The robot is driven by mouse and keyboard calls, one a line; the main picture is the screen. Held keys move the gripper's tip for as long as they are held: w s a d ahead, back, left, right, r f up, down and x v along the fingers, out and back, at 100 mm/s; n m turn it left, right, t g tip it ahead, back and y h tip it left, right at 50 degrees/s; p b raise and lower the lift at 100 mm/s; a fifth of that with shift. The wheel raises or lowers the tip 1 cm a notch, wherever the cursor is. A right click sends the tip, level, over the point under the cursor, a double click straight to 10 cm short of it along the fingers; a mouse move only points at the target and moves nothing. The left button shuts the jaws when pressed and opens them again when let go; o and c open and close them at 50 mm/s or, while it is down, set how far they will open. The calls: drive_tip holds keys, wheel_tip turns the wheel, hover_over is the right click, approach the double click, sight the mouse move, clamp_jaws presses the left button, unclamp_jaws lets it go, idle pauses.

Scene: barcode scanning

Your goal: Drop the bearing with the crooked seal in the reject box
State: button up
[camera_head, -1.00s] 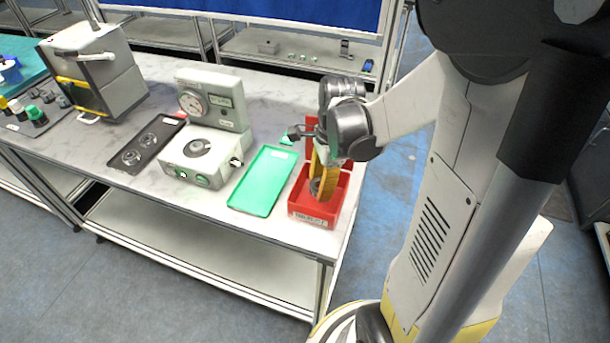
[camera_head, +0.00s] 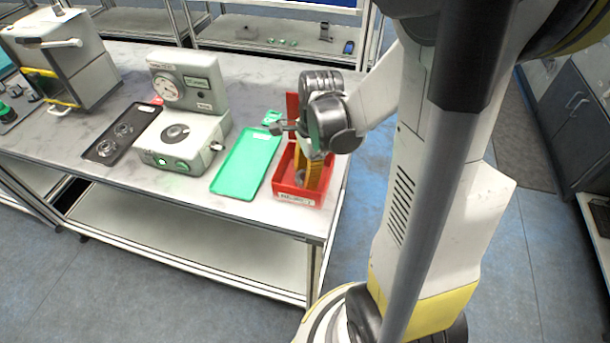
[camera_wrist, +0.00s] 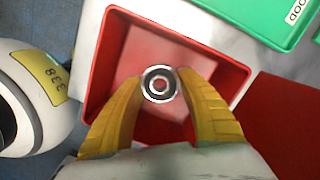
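The bearing (camera_wrist: 159,84) is a small metal ring with a dark band around its bore. In the wrist view it sits between the two yellow fingertips, which appear to touch its sides. My gripper (camera_wrist: 160,82) points down into the open red reject box (camera_wrist: 107,70), with the bearing inside the box's outline. In the head view the red box (camera_head: 296,198) stands at the table's right front corner, and my gripper (camera_head: 302,178) reaches into it. The bearing's height above the box floor and its seal's condition are hard to tell.
A green tray (camera_head: 247,165), labelled GOOD in the wrist view, lies left of the box. Further left are a grey gauge device (camera_head: 185,140), a black tray with rings (camera_head: 122,135) and a grey machine (camera_head: 65,60). The table edge is just right of the box.

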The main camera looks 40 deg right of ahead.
drive_tip(key=o, duration=0.3)
wheel_tip(320, 180, up, 13)
drive_tip(key=d+p, duration=0.1)
drive_tip(key=p, duration=0.5)
drive_tip(key=shift+s+a+r+n+t+h, duration=0.25)
drive_tip(key=shift+s+a+r+n+t, duration=0.75)
drive_tip(key=shift+a+n, duration=1.9)
drive_tip(key=shift+s+a+r+n+t+h, duration=0.3)
drive_tip(key=shift+a+r+n+t, duration=1.1)
drive_tip(key=shift+n, duration=2.9)
drive_tip(key=shift+s+a+r+n+t+h, duration=0.15)
drive_tip(key=shift+s+a+r+n+t, duration=0.75)
drive_tip(key=shift+a+r+n, duration=1.9)
drive_tip(key=shift+w+d+f+n, duration=0.1)
drive_tip(key=shift+d+f+n, duration=0.25)
drive_tip(key=shift+f, duration=0.3)
drive_tip(key=shift+w+d+f+n, duration=0.1)
drive_tip(key=shift+d+f+n, duration=0.1)
drive_tip(key=shift+f+n, duration=0.35)
